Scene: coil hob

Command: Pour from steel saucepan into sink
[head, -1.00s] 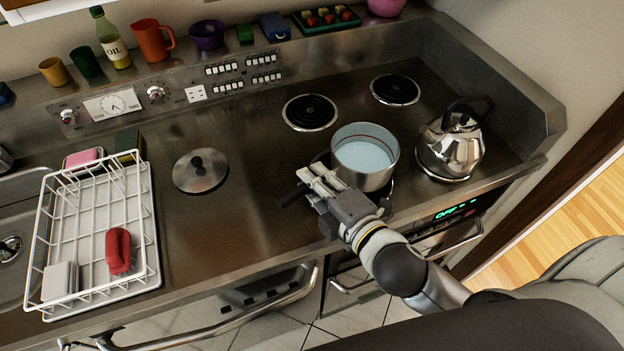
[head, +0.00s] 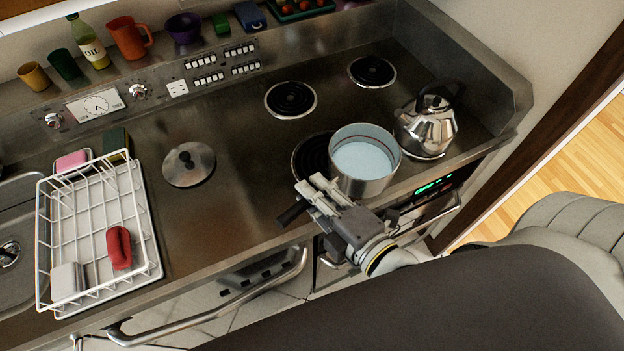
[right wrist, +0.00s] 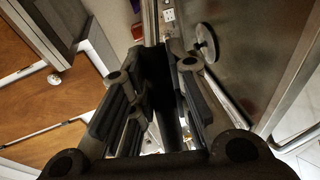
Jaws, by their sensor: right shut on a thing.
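The steel saucepan (head: 363,178) holds pale bluish liquid and looks roughly level in the head view. It is beside the front coil, over the counter's front right part. My right gripper (head: 312,202) is shut on the saucepan's dark handle, whose end sticks out to the left of the fingers. In the right wrist view the dark handle (right wrist: 165,95) runs between the fingers. The sink (head: 14,222) is at the far left, only partly in view, with its drain showing. My left gripper is not in view.
A white dish rack (head: 150,262) with a red item stands between sink and hob. A lid (head: 189,165) lies on the counter. A kettle (head: 428,130) stands right of the saucepan. The front coil (head: 312,158) is bare on its left part. Bottle and cups line the back ledge.

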